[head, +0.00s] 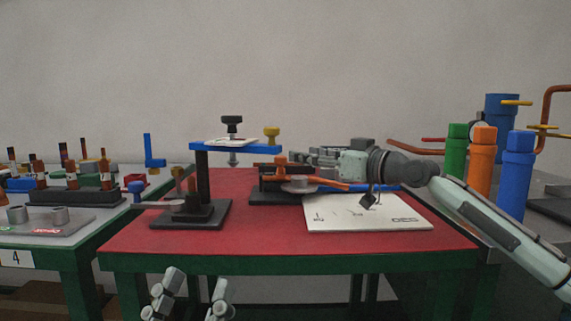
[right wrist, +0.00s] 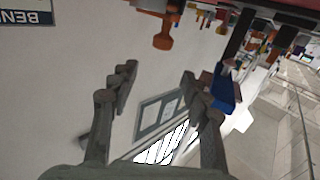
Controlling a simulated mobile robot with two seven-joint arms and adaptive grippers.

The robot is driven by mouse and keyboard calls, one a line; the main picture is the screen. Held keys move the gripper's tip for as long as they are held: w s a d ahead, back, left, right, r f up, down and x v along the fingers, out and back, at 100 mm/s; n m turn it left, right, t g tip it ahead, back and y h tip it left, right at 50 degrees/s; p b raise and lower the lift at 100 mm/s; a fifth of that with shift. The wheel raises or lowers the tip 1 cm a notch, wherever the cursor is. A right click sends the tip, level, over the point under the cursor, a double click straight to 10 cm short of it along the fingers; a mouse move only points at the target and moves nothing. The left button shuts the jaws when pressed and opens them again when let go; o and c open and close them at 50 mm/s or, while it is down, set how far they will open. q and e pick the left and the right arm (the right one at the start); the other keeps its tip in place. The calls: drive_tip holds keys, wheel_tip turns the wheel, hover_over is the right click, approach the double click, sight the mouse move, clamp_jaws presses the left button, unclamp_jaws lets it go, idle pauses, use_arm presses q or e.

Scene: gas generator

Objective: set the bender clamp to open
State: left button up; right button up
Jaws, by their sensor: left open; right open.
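The bender (head: 262,193) stands on the red table, a low dark unit with orange levers (head: 318,183). I cannot tell which part is its clamp or how it is set. My right gripper (head: 298,156) is open, above and behind the bender in the head view, partly overlapped with it. In the right wrist view its fingers (right wrist: 158,78) are spread with nothing between them, and an orange knob (right wrist: 164,36) shows beyond them, apart from them. My left gripper (head: 196,284) is open and empty, low in front of the table's front edge.
A dark stand (head: 204,180) with a blue top bar rises left of the bender. A white board (head: 365,213) lies at the right. Green, orange and blue cylinders (head: 483,155) stand further right. The red table's front strip (head: 280,240) is clear.

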sight(285, 159)
wheel_tip(285, 159, down, 3)
drive_tip(key=shift+r, duration=0.15)
drive_tip(key=x, duration=0.7)
drive_tip(key=shift+w+a+r+b, duration=0.2)
drive_tip(key=shift+r+b, duration=0.1)
drive_tip(key=shift+r, duration=0.1)
drive_tip(key=shift+c, duration=0.4)
clamp_jaws()
